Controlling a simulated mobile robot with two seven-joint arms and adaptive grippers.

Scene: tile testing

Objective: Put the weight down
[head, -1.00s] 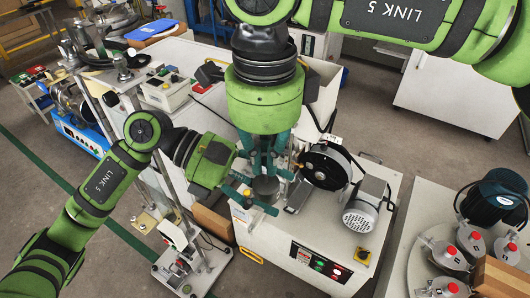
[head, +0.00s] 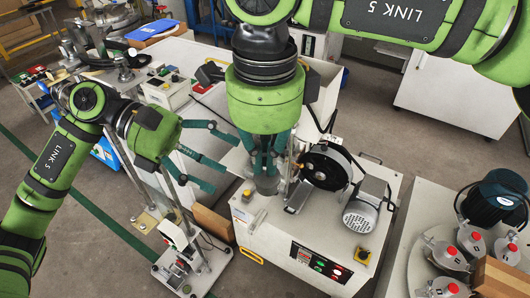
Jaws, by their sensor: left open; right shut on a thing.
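The weight (head: 267,184) is a small grey cylinder in the middle of the head view, above the white machine cabinet. My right gripper (head: 268,165) comes down from above and is shut on it. The fingers hide its upper part, and I cannot tell whether its underside touches anything. My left gripper (head: 228,165) is to the left of the weight, open and empty, with its teal fingers spread towards the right gripper and apart from the weight.
A black disc wheel (head: 326,167) and a grey motor (head: 362,212) stand on the white cabinet (head: 275,230), right of the weight. A metal stand (head: 185,262) is on the floor at front left. Several red-capped metal pots (head: 446,255) sit at right.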

